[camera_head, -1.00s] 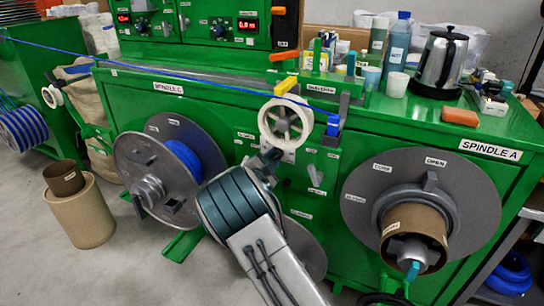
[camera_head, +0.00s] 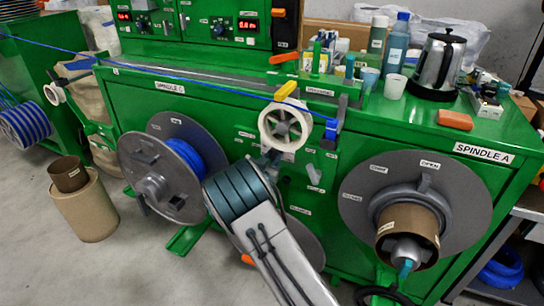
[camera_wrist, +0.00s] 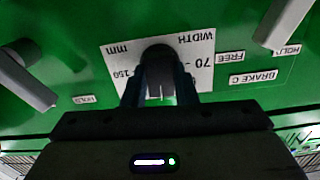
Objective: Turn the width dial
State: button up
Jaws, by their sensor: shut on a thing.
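The width dial (camera_wrist: 158,70) is a dark knob on a white plate (camera_wrist: 202,48) marked "WIDTH mm", with 70 and 150 on its scale. The plate appears upside down in the wrist view. My gripper (camera_wrist: 159,92) is shut on the dial, with one dark finger on each side of it. In the head view my arm covers the dial and most of my gripper, just below the white pulley wheel (camera_head: 285,125). The dial's pointer cannot be made out.
The spindle C reel (camera_head: 160,185) stands left of my arm, and the spindle A disc (camera_head: 365,180) stands right. A blue cable (camera_head: 200,72) runs above, over the green bench top.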

jog(key=shift+n, duration=0.4)
jog(key=o, duration=1)
jog(key=p+v, duration=0.1)
jog(key=v, duration=1.3)
jog(key=shift+w, duration=0.1)
